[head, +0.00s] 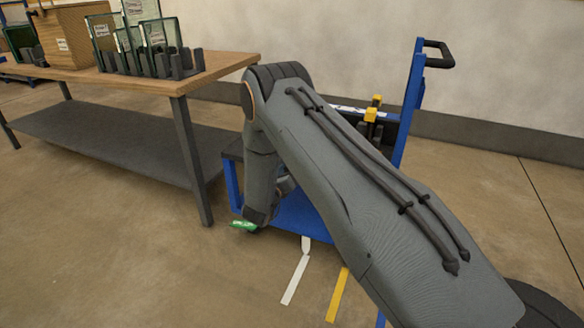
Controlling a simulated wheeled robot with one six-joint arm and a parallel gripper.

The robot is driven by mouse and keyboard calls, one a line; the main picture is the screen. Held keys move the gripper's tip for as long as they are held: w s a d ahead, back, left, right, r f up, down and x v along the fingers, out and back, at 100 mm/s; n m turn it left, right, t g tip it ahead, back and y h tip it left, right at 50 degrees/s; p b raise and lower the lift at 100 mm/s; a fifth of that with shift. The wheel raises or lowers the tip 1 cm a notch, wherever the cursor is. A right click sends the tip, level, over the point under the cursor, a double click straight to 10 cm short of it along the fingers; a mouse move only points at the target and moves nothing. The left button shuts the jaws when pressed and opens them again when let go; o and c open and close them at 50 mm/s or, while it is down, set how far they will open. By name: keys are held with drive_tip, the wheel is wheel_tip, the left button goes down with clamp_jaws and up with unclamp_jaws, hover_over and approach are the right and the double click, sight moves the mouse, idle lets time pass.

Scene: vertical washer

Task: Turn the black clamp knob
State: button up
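I cannot make out the black clamp knob in the head view. A blue wheeled frame (409,95) with a black handle (438,54) stands at the centre right, largely covered by my arm. A yellow part (373,108) and some dark parts show on it just above my arm, but they are too small to tell apart. My arm rises from the lower right, bends at the top, and its far part hangs down in front of the blue frame's left side. My gripper is hidden, so its opening and its contact with anything cannot be seen.
A wooden table (225,66) with a dark lower shelf (110,140) stands at the left. It carries glass panels (155,35) in dark racks and a wooden crate (75,35). White tape (297,278) and yellow tape (337,296) mark the floor. The floor at right is clear.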

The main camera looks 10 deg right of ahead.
drive_tip(key=v, duration=0.7)
drive_tip(key=shift+s+a+p, duration=0.25)
drive_tip(key=shift+s+p, duration=0.05)
drive_tip(key=shift+p, duration=0.1)
